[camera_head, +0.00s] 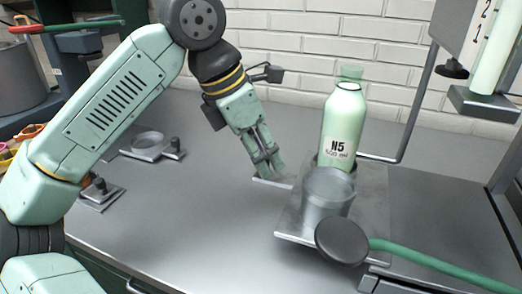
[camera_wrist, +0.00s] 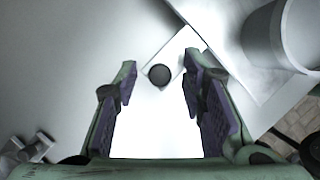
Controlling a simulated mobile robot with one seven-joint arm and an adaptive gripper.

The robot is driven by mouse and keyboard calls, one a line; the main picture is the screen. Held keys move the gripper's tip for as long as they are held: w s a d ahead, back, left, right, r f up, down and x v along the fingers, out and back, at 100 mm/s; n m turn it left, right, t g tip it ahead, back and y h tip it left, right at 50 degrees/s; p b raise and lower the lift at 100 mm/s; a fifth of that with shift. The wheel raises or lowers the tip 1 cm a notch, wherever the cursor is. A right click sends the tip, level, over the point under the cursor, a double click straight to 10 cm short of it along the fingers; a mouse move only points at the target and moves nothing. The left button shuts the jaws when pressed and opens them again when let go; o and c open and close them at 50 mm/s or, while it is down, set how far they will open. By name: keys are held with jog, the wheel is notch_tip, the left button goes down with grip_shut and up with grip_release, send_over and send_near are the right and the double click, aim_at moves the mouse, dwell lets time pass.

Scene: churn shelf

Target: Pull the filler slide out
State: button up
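My gripper (camera_head: 266,166) is pointed down beside the left edge of a metal plate (camera_head: 292,224), which looks like the filler slide. A pale tab (camera_head: 273,183) sticks out to the left from that plate, below my fingertips. In the wrist view my gripper (camera_wrist: 160,84) is open, with purple-padded fingers apart. A dark round knob (camera_wrist: 159,74) on the pale tab (camera_wrist: 180,48) shows between the fingertips; whether they touch it cannot be told. A green bottle marked N5 (camera_head: 343,122) and a metal cup (camera_head: 328,194) stand on the plate.
A dark disc (camera_head: 341,241) with a green handle lies at the plate's front. A bent metal rod (camera_head: 411,115) rises behind the bottle. Small metal fixtures (camera_head: 149,145) sit on the left. The bench between them and the plate is clear.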

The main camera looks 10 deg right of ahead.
jog(key=v, duration=1.2)
jog(key=shift+d, duration=0.1)
